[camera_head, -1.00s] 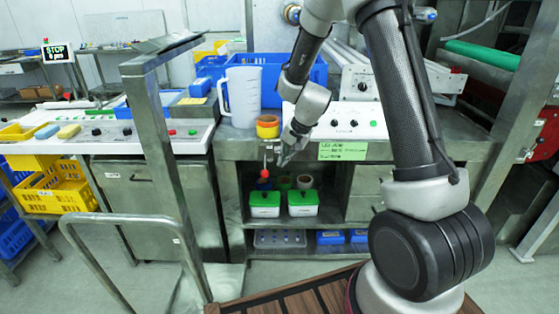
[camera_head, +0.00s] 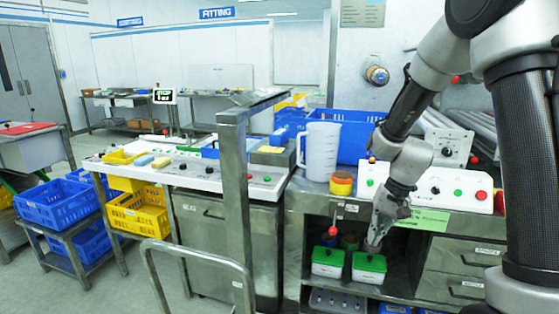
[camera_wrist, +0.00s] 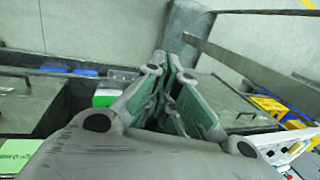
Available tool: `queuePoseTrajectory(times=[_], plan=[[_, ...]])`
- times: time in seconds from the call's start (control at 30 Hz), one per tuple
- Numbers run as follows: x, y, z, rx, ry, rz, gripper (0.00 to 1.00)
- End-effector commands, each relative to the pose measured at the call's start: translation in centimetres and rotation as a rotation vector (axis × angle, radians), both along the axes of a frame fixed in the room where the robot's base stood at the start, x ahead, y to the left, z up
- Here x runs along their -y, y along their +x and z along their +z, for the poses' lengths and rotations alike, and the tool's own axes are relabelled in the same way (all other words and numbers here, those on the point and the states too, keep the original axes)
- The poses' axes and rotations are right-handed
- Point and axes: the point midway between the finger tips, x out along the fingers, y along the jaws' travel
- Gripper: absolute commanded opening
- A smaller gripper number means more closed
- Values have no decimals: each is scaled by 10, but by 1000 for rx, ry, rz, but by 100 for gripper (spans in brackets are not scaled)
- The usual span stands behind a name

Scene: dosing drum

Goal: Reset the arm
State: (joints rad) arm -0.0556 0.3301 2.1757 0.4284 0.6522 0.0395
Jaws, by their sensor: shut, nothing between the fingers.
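My gripper (camera_head: 374,243) hangs in front of the steel cabinet at the right of the head view, pointing down, its fingers together and empty. In that view its tips overlap the right one of two white boxes with green lids (camera_head: 369,262); I cannot tell the distance between them. In the wrist view my gripper (camera_wrist: 168,62) points away from the camera, with nothing seen between the fingers. My arm comes down from the upper right of the head view.
A white jug (camera_head: 322,150) and a yellow-orange container (camera_head: 341,184) stand on the counter beside blue crates. A button panel (camera_head: 455,188) is right of the arm. A steel post (camera_head: 235,190) and cart handle (camera_head: 190,245) stand left. Yellow crates (camera_head: 140,215) sit farther left.

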Motion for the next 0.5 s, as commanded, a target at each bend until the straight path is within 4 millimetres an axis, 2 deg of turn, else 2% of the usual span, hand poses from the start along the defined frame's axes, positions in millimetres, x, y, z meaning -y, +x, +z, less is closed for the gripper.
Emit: queuePoseTrajectory(times=[0.03, 0.17, 0.3, 0.5], plan=[[5, -15, 17, 0, -12, 39, 0], [22, -58, 58, -1, -55, 142, 0], [45, -108, 104, 30, -123, 237, 0], [75, -174, 155, 132, -232, 308, 0]])
